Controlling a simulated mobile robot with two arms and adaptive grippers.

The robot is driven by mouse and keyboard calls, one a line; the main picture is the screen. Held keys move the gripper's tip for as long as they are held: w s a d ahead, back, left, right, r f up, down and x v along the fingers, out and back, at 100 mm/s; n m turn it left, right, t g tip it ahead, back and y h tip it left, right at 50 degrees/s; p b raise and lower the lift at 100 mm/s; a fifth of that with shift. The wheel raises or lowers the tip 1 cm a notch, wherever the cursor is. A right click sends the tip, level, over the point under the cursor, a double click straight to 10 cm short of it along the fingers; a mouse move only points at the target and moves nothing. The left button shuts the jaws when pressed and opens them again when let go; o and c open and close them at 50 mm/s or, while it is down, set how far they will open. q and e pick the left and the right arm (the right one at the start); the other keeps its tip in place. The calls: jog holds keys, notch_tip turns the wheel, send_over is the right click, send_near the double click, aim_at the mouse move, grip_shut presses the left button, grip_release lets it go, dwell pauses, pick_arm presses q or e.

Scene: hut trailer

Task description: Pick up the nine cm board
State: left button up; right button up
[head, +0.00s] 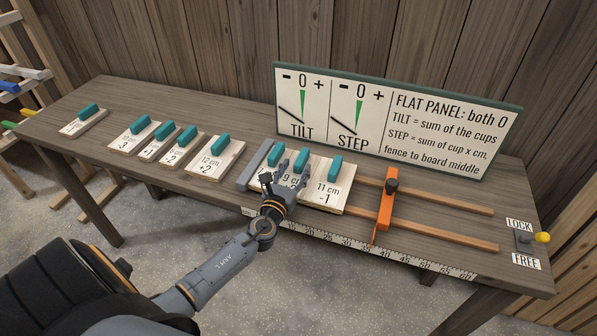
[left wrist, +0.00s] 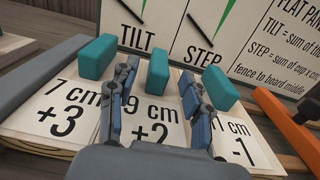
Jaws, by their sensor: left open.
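The nine cm board (head: 291,179) lies on the bench between two other boards. In the left wrist view it (left wrist: 152,118) reads 9 cm, +2 and carries a teal handle block (left wrist: 158,71). My left gripper (head: 292,163) is open above this board. In the left wrist view its fingertips (left wrist: 160,75) stand on either side of the teal block, and I cannot tell if they touch it. The fingers and wrist hide part of the board. My right gripper is not in view.
The 7 cm, +3 board (left wrist: 65,112) and the 11 cm, -1 board (head: 327,190) flank it closely. A grey end stop (head: 256,163) is at left, an orange fence (head: 386,212) at right on wooden rails. The sign (head: 400,115) stands behind. Several boards lie farther left.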

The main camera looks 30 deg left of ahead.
pick_arm(q)
jog(key=shift+w, duration=0.45)
jog(key=shift+s, duration=0.1)
jog(key=shift+c, duration=0.2)
jog(key=shift+a, duration=0.1)
grip_shut()
jog(key=shift+r, duration=0.15)
